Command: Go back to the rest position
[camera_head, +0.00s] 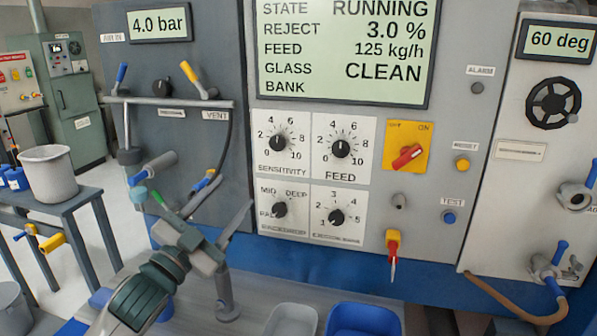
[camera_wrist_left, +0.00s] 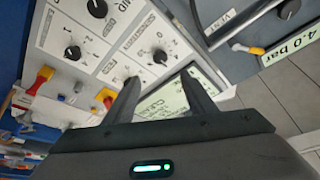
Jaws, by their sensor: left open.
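My left gripper (camera_head: 203,204) is raised in front of the lower left of the grey control panel (camera_head: 380,205) in the head view. Its two fingers are spread, with nothing seen between them. In the left wrist view the open fingers (camera_wrist_left: 160,82) point toward the panel's knobs and display. I cannot tell the exact gap between fingertips and panel. My right gripper is in neither view.
The display (camera_head: 345,45) reads RUNNING and CLEAN. Several knobs, a red switch on a yellow plate (camera_head: 407,147) and a hanging key (camera_head: 393,250) sit on the panel. Two bins, grey (camera_head: 290,320) and blue (camera_head: 362,318), stand below. A bucket (camera_head: 48,175) is on the left table.

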